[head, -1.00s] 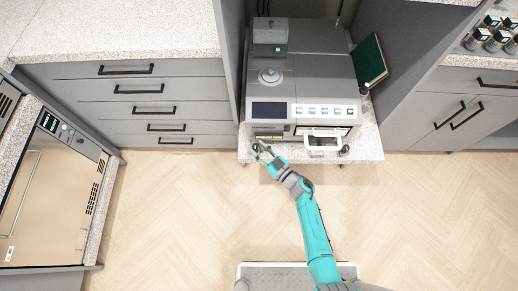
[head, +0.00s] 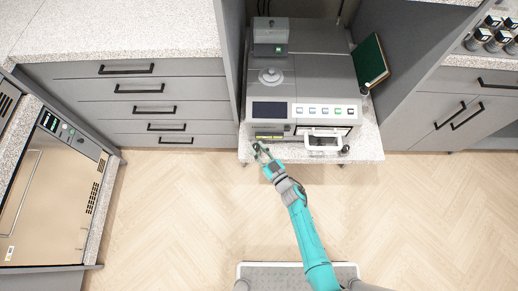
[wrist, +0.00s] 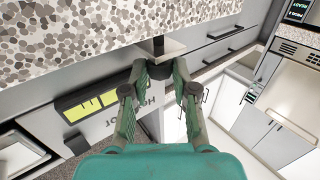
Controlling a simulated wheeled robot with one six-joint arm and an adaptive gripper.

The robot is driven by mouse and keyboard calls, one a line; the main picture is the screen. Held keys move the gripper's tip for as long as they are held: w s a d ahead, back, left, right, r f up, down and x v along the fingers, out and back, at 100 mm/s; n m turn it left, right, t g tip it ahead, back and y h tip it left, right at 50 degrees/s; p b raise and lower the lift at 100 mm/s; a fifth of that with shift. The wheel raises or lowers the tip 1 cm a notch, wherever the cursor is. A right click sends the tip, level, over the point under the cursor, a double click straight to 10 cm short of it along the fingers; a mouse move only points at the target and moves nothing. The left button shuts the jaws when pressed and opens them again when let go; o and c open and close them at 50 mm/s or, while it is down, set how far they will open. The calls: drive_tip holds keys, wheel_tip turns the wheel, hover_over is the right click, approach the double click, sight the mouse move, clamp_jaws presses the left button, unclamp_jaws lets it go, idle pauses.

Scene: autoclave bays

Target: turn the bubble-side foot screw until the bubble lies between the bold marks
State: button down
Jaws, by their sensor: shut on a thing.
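The grey autoclave (head: 315,75) stands on a pulled-out speckled shelf. The yellow-green level vial (wrist: 85,100) shows on its front at left in the wrist view, with dark marks across it; it is tiny in the head view (head: 269,134). I cannot tell exactly where the bubble lies against the bold marks. My gripper (wrist: 160,73) is shut on the bubble-side foot screw (wrist: 158,46), whose dark stem shows above the fingertips. In the head view my gripper (head: 259,149) is at the autoclave's front left corner and mostly hides that screw.
The other foot knob (head: 345,150) is at the front right, beside the white door handle (head: 322,140). A green book (head: 370,60) leans at the right. Grey drawers (head: 150,105) flank the left.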

drive_tip(key=shift+a+r+m+t+h, duration=0.1)
drive_tip(key=shift+r+m+t+h, duration=0.1)
drive_tip(key=shift+m+t+h, duration=0.6)
drive_tip(key=c, duration=1.2)
unclamp_jaws()
drive_tip(key=shift+f, duration=0.1)
drive_tip(key=shift+s, duration=0.15)
drive_tip(key=shift+s+d+f, duration=0.1)
drive_tip(key=shift+s+d, duration=0.15)
drive_tip(key=shift+s, duration=0.05)
drive_tip(key=v, duration=1.1)
drive_tip(key=shift+r, duration=0.35)
